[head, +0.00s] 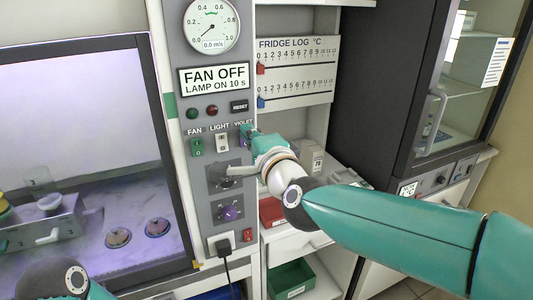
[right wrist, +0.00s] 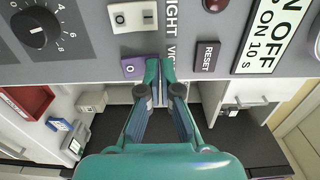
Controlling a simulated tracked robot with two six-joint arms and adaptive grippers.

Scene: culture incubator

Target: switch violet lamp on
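The violet switch (right wrist: 135,67) is a purple rocker on the grey control panel. Its "0" half shows in the right wrist view; its other half is hidden behind my fingertips. In the head view my gripper mostly covers it. My right gripper (right wrist: 160,68) has its fingertips together, empty, at the switch's hidden half; I cannot tell whether they press it. It also shows in the head view (head: 248,131). The display (head: 214,79) reads "FAN OFF, LAMP ON 10 s". My left arm shows at the bottom left, but its gripper is out of view.
Next to it are the white light switch (head: 222,142), green fan switch (head: 196,146) and RESET button (head: 239,106). The glass-fronted cabinet (head: 90,140) stands left.

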